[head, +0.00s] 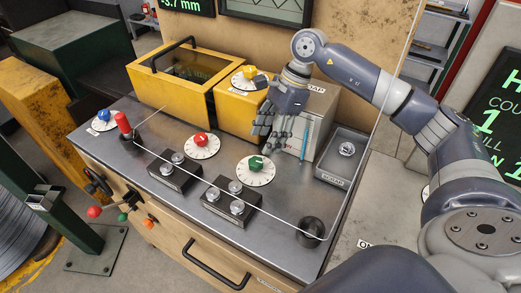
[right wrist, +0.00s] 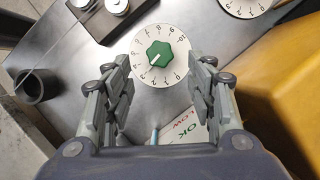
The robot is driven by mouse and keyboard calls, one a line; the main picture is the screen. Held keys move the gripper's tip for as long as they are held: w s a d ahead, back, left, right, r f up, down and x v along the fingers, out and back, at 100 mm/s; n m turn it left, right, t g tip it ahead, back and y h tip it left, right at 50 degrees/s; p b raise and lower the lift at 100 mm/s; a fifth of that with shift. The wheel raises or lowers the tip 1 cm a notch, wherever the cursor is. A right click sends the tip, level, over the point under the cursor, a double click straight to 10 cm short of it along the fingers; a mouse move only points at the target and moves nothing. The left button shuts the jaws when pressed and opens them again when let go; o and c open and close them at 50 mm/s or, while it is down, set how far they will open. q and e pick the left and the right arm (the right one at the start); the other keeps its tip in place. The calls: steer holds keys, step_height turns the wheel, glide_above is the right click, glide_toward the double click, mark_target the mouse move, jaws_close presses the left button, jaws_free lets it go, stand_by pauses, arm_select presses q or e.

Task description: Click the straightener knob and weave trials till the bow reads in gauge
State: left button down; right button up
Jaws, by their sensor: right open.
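A green knob on a white numbered dial (head: 257,164) sits on the steel bench top; the green knob (right wrist: 159,54) lies ahead between my fingers in the right wrist view. My right gripper (head: 267,139) is open and empty, apart from the dial and behind it in the head view; its spread fingers also show in the right wrist view (right wrist: 158,72). A red-knob dial (head: 201,140) is to the left. A thin wire (head: 190,177) runs past two roller blocks (head: 174,170) (head: 231,204) to a dark round post (head: 311,230). A wall readout (head: 182,6) is cut off, showing "3.7 mm".
A yellow box with a handle (head: 150,95) and a yellow-knob dial (head: 249,76) stand at the back. A grey box (head: 318,120) is right of my gripper, beside an open tray (head: 330,168).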

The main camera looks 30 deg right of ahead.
steer(key=v, duration=0.4)
stand_by(0.4)
